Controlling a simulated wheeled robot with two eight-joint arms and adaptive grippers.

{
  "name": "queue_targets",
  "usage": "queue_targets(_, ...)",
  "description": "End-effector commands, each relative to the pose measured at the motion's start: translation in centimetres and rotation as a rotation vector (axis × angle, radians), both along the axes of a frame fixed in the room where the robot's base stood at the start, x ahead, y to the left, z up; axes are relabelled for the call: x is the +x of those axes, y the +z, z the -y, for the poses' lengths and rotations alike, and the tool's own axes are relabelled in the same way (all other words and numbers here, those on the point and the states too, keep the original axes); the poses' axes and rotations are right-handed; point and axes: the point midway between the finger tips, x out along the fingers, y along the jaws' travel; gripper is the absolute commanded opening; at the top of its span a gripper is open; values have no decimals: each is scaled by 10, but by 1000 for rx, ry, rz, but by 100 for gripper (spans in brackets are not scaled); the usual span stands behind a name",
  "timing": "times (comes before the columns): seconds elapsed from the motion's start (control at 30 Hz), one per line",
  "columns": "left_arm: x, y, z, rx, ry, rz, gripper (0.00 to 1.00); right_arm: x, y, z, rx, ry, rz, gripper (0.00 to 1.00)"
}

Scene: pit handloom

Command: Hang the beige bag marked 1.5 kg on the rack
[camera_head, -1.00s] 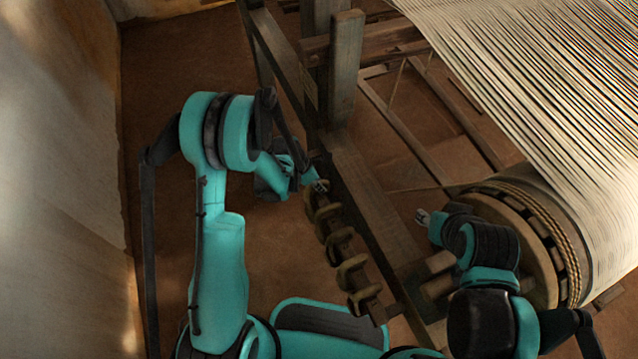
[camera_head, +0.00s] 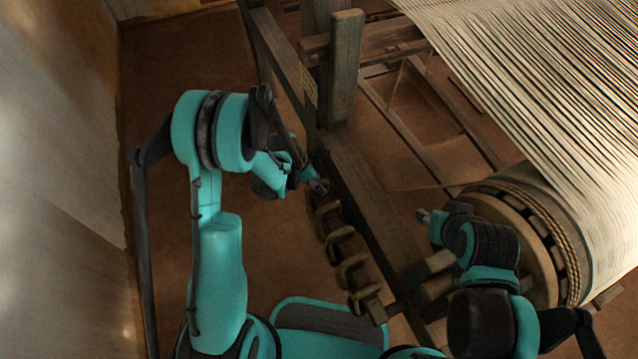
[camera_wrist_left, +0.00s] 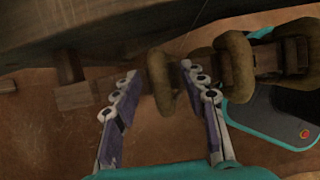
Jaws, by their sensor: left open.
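A rack (camera_head: 342,243), a dark wooden bar with several thick brown curved loops, runs down the middle of the head view. My left gripper (camera_head: 319,186) is at its far end. In the left wrist view, my left gripper (camera_wrist_left: 160,76) is open, its two fingers apart on either side of one brown loop (camera_wrist_left: 163,88). I cannot tell if they touch it. I cannot make out a beige bag or a 1.5 kg mark in any view. My right gripper (camera_head: 423,215) is near the loom's roller; whether it is open is too small to tell.
A long wooden loom beam (camera_head: 365,190) runs beside the rack, with an upright post (camera_head: 345,68) beyond it. The roller (camera_head: 520,225) with pale warp threads (camera_head: 540,90) fills the right. A plaster wall (camera_head: 60,180) stands at left, with bare earth floor between.

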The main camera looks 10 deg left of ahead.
Motion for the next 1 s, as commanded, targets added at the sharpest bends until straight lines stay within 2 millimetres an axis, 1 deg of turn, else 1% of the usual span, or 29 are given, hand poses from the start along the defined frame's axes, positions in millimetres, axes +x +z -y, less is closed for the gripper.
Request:
queue_targets(0.03,-2,9,-3,0,2,0,43,0,0,0,0,0,0,40)
queue_targets(0.3,-14,61,-21,0,2,0,43,0,0,0,0,0,0,40)
queue_targets(0.4,-18,76,-26,0,1,0,43,0,0,0,0,0,0,40)
queue_targets(0.5,-21,88,-30,0,1,0,43,0,0,0,0,0,0,40)
queue_targets(0.7,-23,97,-33,-1,0,-1,43,0,0,0,0,0,0,40)
queue_targets(1.0,-23,97,-33,-1,0,0,43,0,0,0,0,0,0,40)
